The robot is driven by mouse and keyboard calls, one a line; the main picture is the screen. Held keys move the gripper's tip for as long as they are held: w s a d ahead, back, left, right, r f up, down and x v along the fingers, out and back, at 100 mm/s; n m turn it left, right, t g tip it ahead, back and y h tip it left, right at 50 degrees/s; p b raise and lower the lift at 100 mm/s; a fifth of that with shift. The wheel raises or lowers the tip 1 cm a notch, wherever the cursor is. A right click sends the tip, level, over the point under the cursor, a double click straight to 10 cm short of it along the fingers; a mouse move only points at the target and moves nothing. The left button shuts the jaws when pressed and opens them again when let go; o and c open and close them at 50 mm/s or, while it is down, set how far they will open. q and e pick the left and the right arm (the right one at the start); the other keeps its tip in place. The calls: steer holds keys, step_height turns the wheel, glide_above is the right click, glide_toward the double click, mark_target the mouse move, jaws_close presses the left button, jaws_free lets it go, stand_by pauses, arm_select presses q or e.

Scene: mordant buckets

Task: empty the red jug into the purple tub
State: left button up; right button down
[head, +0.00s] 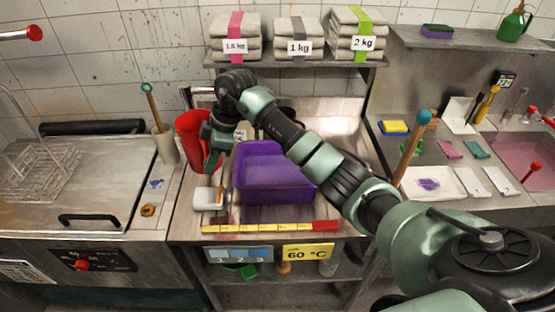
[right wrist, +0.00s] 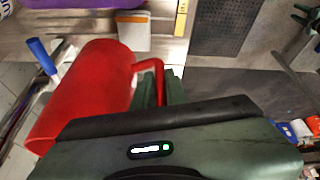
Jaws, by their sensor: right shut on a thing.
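The red jug (head: 188,138) stands upright or nearly so, left of the purple tub, in the head view. My right gripper (head: 212,158) is shut on its handle; the right wrist view shows the handle between the fingers (right wrist: 158,92) and the red jug body (right wrist: 85,95) to their left. I cannot see into the jug, nor tell whether it touches the counter. The purple tub (head: 275,196) sits on the counter right of the gripper; my right arm crosses in front of its right part. A bit of the tub (right wrist: 85,3) shows in the right wrist view. My left gripper is not in view.
A white box (head: 208,198) with an orange edge lies in front of the jug. A beige holder (head: 165,147) with a blue-ended stick stands left of it. A yellow strip (head: 255,228) runs along the counter's front edge. A shelf (head: 300,62) with weighted stacks hangs above.

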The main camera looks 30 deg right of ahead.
steer(key=shift+d+f+m+t+h+p, duration=0.25)
steer(key=shift+f+m+t+h, duration=0.1)
steer(key=shift+m, duration=0.9)
steer(key=shift+d+f+m+t+h+p, duration=0.2)
steer(key=shift+f+m+t+h, duration=0.2)
steer(key=shift+m, duration=0.9)
steer(key=shift+d+f+m+t+h+p, duration=0.15)
steer(key=shift+f+m+t+h+p, duration=0.15)
steer(key=shift+m, duration=0.95)
